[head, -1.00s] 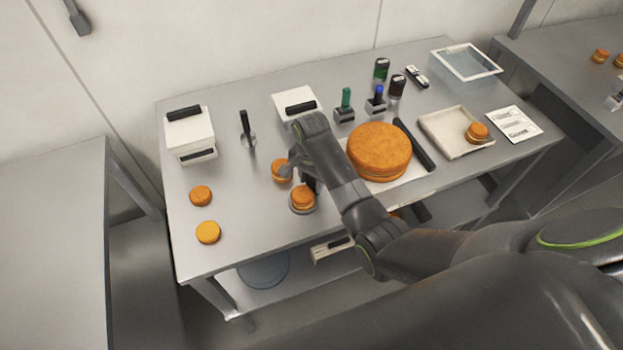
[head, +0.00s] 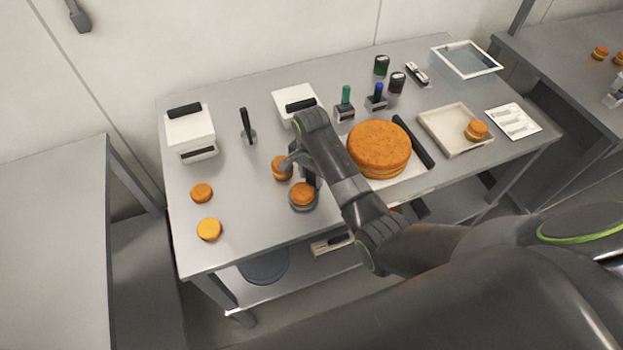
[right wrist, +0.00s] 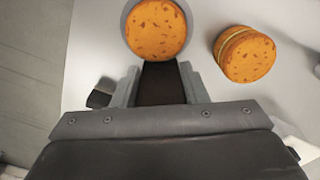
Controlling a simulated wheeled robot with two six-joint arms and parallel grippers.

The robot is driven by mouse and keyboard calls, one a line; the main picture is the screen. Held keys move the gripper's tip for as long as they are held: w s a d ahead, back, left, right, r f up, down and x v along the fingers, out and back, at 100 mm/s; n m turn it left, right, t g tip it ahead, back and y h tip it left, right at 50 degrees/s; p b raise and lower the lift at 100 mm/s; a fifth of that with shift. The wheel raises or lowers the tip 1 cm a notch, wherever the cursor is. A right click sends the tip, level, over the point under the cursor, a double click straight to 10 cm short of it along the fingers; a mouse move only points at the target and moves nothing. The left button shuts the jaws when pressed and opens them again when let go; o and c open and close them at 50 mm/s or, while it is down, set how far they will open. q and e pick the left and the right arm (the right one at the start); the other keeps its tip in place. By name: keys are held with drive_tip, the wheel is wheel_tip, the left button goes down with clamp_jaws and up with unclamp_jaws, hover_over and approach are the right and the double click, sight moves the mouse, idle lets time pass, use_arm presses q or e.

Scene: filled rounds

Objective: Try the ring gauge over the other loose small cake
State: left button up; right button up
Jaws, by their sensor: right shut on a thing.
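My right gripper (head: 306,166) is shut on the dark handle (right wrist: 162,85) of the ring gauge (head: 303,208). The grey ring sits around a small orange cake (head: 302,193). The cake's top shows inside the ring in the right wrist view (right wrist: 156,28). I cannot tell whether the ring rests on the table. A second small cake (head: 281,168) stands just behind and left, outside the ring; it also shows in the right wrist view (right wrist: 244,53). Two more small cakes, one orange (head: 201,193) and one yellower (head: 209,230), stand at the table's left. My left gripper is not in view.
A large cake (head: 379,146) on a white board stands right of my arm. A tray (head: 440,122) with one small cake (head: 476,131) is further right. Stamps, white boxes (head: 190,132) and a dark-handled tool (head: 246,125) stand behind.

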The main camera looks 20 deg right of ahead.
drive_tip(key=shift+r+p, duration=0.5)
drive_tip(key=shift+r, duration=0.3)
wheel_tip(320, 180, up, 7)
idle(0.8)
